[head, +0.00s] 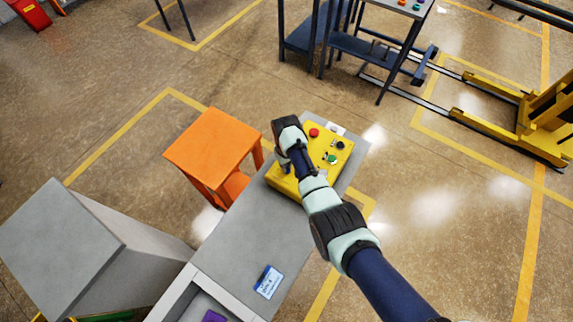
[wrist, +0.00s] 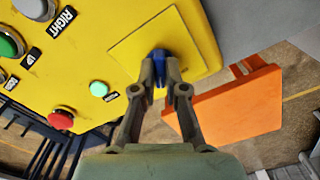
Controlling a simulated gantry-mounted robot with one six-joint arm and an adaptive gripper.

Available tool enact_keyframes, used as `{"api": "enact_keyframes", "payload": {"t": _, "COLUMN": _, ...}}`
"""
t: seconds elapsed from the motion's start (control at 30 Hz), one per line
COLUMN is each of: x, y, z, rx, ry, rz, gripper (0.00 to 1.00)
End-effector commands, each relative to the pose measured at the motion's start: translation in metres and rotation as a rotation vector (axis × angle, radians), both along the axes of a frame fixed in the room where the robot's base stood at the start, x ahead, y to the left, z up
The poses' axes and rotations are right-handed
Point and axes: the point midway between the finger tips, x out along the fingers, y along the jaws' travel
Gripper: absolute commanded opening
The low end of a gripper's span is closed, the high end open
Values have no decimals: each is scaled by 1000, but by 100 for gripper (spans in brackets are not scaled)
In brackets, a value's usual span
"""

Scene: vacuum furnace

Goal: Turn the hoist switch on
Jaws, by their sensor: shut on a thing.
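The yellow control box (head: 330,151) stands on the grey bench in the head view and fills the upper left of the wrist view (wrist: 95,25). A blue switch knob (wrist: 159,56) sits on a square yellow plate (wrist: 185,38) on the box. My gripper (wrist: 160,68) is shut on this knob, one finger on each side. The fingers hide part of the knob. In the head view my gripper (head: 285,166) is at the box's left part, and my arm hides some of the box.
Beside the plate are a lit green lamp (wrist: 99,88), a red button (wrist: 61,118) and a green button (wrist: 10,44). An orange stool (head: 212,142) stands left of the grey bench (head: 235,225). A blue-and-white card (head: 268,281) lies on the bench.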

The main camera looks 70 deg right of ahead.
Motion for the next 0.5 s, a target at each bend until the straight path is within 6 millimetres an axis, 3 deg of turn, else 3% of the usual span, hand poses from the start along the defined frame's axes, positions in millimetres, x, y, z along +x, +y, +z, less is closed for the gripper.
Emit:
{"api": "enact_keyframes", "payload": {"t": 0.1, "x": 1, "y": -1, "z": 1, "rx": -1, "ry": -1, "rz": -1, "gripper": 0}}
{"api": "enact_keyframes", "payload": {"t": 0.13, "x": 0, "y": -1, "z": 1, "rx": -1, "ry": -1, "rz": -1, "gripper": 13}}
{"api": "enact_keyframes", "payload": {"t": 0.27, "x": 0, "y": 0, "z": 1, "rx": -1, "ry": -1, "rz": -1, "gripper": 35}}
{"api": "enact_keyframes", "payload": {"t": 0.5, "x": 0, "y": 0, "z": 0, "rx": 0, "ry": 0, "rz": 0, "gripper": 36}}
